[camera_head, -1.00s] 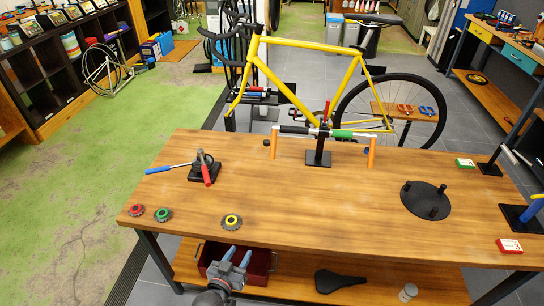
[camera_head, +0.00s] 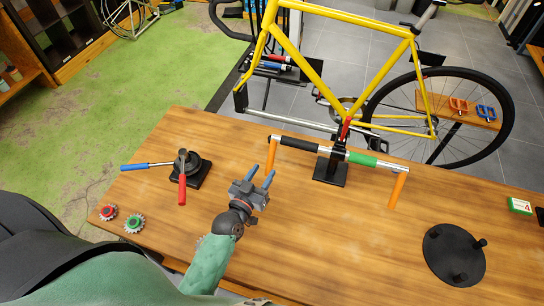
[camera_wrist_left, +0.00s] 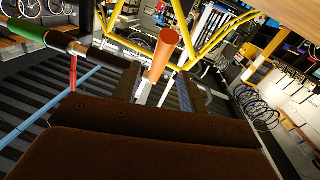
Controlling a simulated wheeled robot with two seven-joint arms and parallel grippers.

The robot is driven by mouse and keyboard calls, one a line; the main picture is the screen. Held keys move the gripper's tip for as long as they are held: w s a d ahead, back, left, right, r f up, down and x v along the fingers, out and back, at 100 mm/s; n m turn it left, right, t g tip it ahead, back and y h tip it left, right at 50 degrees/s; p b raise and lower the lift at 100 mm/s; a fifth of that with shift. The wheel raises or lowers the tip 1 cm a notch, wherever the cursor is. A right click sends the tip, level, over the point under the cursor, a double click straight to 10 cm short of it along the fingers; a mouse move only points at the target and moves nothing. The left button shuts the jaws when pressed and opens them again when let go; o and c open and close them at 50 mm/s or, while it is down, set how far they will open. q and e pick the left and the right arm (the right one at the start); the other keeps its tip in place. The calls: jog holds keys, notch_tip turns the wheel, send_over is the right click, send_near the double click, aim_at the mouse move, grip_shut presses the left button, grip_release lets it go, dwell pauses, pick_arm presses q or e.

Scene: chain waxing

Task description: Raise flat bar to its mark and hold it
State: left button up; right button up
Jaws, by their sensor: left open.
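The flat bar is a silver bar with a black grip (camera_head: 299,143) and a green grip (camera_head: 362,159), lying level across a black stand (camera_head: 331,169) with a red part at its top. An orange post (camera_head: 271,154) shows at its left end and another orange post (camera_head: 397,190) at its right end. My left gripper (camera_head: 260,178) is open and empty, just in front of the left orange post. In the left wrist view the orange post (camera_wrist_left: 161,55) shows between the fingers, with the black grip (camera_wrist_left: 100,56) beside it. I cannot tell whether they touch.
A black stand with red and blue handles (camera_head: 188,169) stands left on the wooden table. A red cog (camera_head: 107,212) and a green cog (camera_head: 134,223) lie at the left front. A black round plate (camera_head: 453,254) lies at right. A yellow bicycle (camera_head: 345,15) stands behind.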

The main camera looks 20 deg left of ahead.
aim_at(269, 163)
pick_arm(q)
jog(key=shift+w+d+r, duration=0.1)
jog(key=shift+w, duration=0.65)
jog(key=shift+w+d, duration=0.15)
jog(key=shift+w, duration=0.9)
jog(key=shift+w+d, duration=0.2)
jog(key=shift+w, duration=0.85)
jog(key=shift+w+d, duration=0.15)
jog(key=shift+w, duration=0.9)
grip_shut()
